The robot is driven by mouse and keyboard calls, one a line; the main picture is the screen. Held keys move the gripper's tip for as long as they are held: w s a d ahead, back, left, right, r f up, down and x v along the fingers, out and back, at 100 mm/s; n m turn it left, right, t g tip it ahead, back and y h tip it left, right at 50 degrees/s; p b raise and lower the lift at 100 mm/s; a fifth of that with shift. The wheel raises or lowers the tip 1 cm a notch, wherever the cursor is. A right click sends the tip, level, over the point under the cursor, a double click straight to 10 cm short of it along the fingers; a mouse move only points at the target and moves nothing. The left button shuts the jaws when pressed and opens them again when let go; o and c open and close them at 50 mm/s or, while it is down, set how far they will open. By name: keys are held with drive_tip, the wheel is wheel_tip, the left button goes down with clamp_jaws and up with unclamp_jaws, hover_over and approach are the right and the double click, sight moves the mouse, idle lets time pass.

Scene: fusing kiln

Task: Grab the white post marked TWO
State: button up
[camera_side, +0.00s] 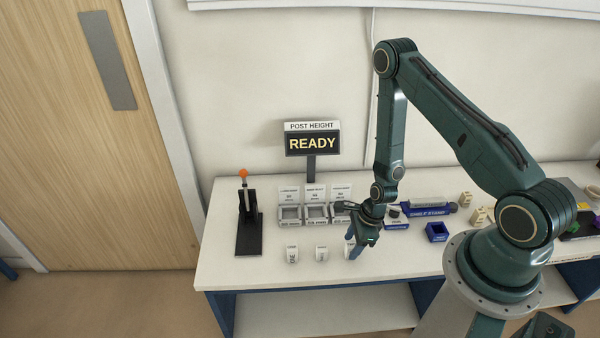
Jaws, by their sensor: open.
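Small white posts with dark lettering stand in a row near the table's front edge. The left post (291,254) and the middle post (321,254) stand clear of my arm. A third white post (348,243) is partly hidden by my gripper (354,251). The lettering is too small to tell which post is marked TWO. My gripper is open and points down at the right end of the row. I cannot tell whether its fingers are around the third post or in front of it.
A display reading READY (312,144) stands at the back. Grey trays (290,215) with label cards sit behind the posts. A black lever with an orange knob (243,173) is at left. A blue box (437,232) and beige blocks (479,215) lie right.

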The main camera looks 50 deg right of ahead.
drive_tip(key=shift+x, duration=1.5)
drive_tip(key=shift+c, duration=0.4)
drive_tip(key=c, duration=1)
